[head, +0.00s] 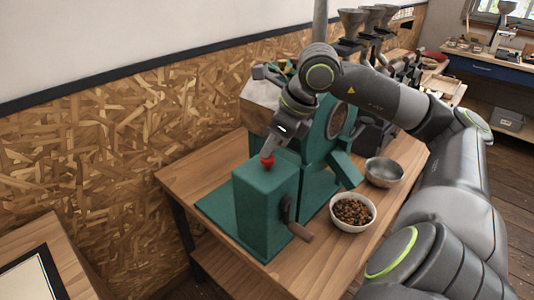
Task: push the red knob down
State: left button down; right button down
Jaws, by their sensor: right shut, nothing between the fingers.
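The red knob (267,161) sits on top of a green box-shaped housing (262,205) at the front of a green machine on a wooden table. My right gripper (269,153) is shut and empty, pointing down from above. Its fingertips are at the top of the knob and seem to touch it, though a small gap cannot be ruled out. The fingers hide part of the knob's top. My left gripper is out of view.
A crank with a wooden handle (300,232) sticks out of the housing's right side. A white bowl of beans (353,211) and an empty metal bowl (384,172) stand to the right. The wooden table (330,262) is clear at its front. A chipboard wall (120,160) stands behind.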

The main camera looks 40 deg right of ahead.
aim_at(270, 158)
jog(key=shift+f, duration=0.25)
notch_tip(270, 158, up, 8)
jog(key=p, duration=0.5)
dwell(0.5)
